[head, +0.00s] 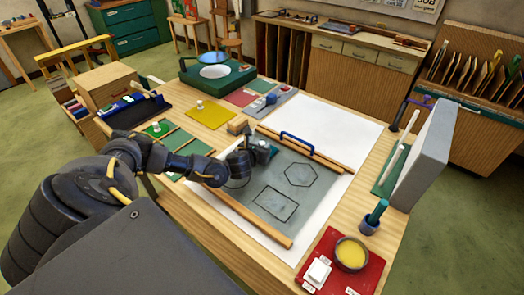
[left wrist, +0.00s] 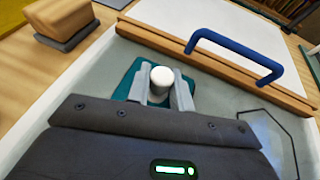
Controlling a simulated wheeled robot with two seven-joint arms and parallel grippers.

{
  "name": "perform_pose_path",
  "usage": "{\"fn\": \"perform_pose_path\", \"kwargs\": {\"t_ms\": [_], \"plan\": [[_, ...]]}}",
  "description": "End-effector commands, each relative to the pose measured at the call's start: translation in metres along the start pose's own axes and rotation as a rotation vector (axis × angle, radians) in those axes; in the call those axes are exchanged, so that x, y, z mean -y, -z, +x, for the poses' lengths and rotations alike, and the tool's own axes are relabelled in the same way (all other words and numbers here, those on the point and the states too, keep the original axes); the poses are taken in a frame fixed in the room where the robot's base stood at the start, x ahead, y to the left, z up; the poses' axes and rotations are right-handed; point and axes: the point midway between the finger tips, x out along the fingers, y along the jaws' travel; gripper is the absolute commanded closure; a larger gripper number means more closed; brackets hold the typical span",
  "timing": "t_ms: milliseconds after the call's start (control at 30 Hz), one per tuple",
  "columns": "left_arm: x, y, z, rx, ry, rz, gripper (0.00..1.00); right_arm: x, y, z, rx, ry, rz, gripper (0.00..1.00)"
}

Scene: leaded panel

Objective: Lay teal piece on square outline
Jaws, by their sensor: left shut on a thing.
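My left gripper (head: 259,154) is shut on the white knob (left wrist: 162,78) of a teal piece (left wrist: 126,84). In the head view the teal piece (head: 268,148) shows partly behind the gripper, over the upper left part of the grey panel (head: 250,192). I cannot tell whether it touches the panel or hangs just above it. The dark square outline (head: 276,203) is on the panel nearer the front and is empty. A hexagon outline (head: 301,175) lies to its upper right, also empty. My right gripper is not in view.
Wooden strips edge the panel; a blue handle (head: 297,142) stands over the far strip (head: 305,150). A wooden block (head: 237,127) sits near the far left corner. A yellow piece (head: 211,113) lies at left.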

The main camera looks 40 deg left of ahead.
Motion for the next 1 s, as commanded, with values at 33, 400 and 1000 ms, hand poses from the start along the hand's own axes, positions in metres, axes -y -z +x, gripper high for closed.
{"fn": "perform_pose_path", "kwargs": {"t_ms": [33,400,1000], "plan": [[-0.001,0.001,0.001,0.003,-0.001,-0.001,0.95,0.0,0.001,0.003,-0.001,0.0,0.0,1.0],[0.0,0.004,0.001,0.0,-0.001,0.0,0.76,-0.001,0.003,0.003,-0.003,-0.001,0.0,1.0],[0.0,0.003,-0.011,0.0,0.002,0.0,0.57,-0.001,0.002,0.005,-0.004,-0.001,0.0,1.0]]}}
